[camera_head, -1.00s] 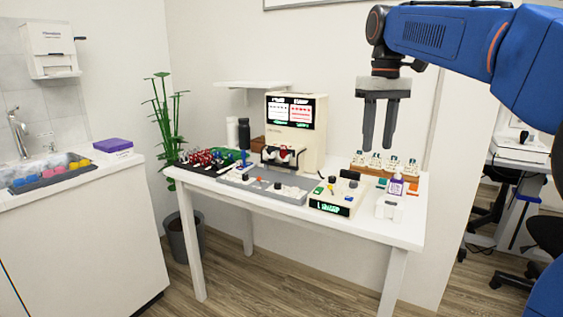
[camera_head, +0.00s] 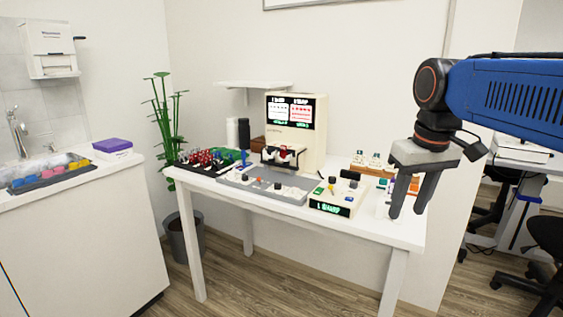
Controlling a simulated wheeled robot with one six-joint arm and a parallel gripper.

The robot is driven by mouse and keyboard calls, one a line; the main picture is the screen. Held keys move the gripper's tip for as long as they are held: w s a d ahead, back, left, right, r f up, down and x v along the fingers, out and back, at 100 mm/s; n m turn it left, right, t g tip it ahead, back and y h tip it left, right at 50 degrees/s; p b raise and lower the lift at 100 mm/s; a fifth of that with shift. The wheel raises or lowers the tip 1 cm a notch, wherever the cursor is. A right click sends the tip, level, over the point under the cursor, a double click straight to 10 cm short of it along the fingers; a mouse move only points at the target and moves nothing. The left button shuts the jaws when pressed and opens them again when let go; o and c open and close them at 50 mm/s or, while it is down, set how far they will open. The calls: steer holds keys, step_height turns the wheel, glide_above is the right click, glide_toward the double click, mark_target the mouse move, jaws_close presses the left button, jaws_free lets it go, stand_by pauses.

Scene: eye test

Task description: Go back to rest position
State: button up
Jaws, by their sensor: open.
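My gripper (camera_head: 408,214) hangs from my blue arm at the right of the head view, its two dark fingers pointing down with a gap between them. Nothing shows between the fingers. It appears in front of the right end of the white table (camera_head: 375,236) and hides part of the things there. Its exact height above the table is hard to tell.
On the table stand a cream machine with a screen (camera_head: 292,112), a grey tray (camera_head: 262,187) and a small device with a green display (camera_head: 335,205). A white counter (camera_head: 80,225) with a purple box (camera_head: 112,145) is at left. Office chairs (camera_head: 540,265) stand at right.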

steer(key=s+d+f+m+t, duration=0.1)
steer(key=s+f, duration=0.6)
steer(key=f, duration=0.2)
steer(key=s+d+f+m+t, duration=0.1)
steer(key=s+f, duration=0.6)
steer(key=f, duration=0.3)
steer(key=shift+s+t, duration=0.3)
steer(key=shift+s, duration=0.1)
